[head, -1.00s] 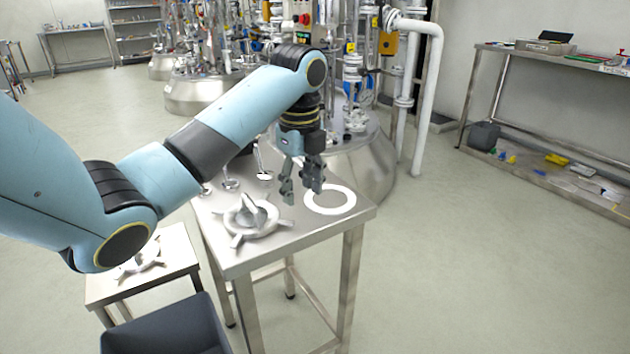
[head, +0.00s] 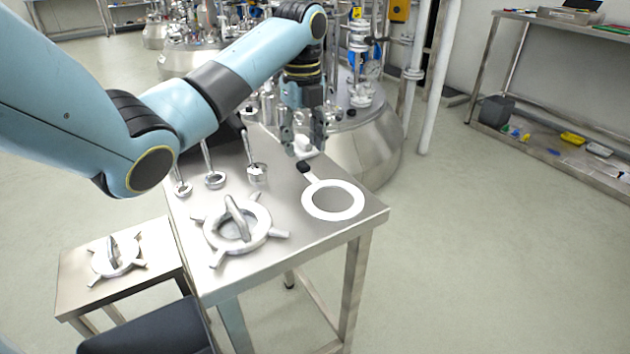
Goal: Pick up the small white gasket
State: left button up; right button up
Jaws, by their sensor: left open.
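A flat white ring, the gasket (head: 312,205), lies on the right part of the steel table (head: 290,240). A short white tab with a dark end (head: 304,168) sticks out from its far left edge, towards my left gripper. My left gripper (head: 304,146) is open, pointing down above and just behind that dark end, apart from the ring. A small white shape shows between its fingers; I cannot tell what it is or whether it is touched. My right gripper is not in view.
A spoked metal handwheel (head: 262,224) lies left of the ring. Several long-handled metal ladles, one with a cup (head: 257,173), stand behind it. A lower table (head: 80,285) with another handwheel (head: 118,262) is at left. A steel vessel (head: 372,158) stands close behind the table.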

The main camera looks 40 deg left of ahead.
aim_at(304, 165)
pick_arm(q)
notch_tip(304, 165, down, 5)
jog(key=shift+d+r+b, duration=0.1)
jog(key=shift+d+b, duration=0.05)
jog(key=shift+b, duration=0.45)
jog(key=c, duration=0.5)
grip_shut()
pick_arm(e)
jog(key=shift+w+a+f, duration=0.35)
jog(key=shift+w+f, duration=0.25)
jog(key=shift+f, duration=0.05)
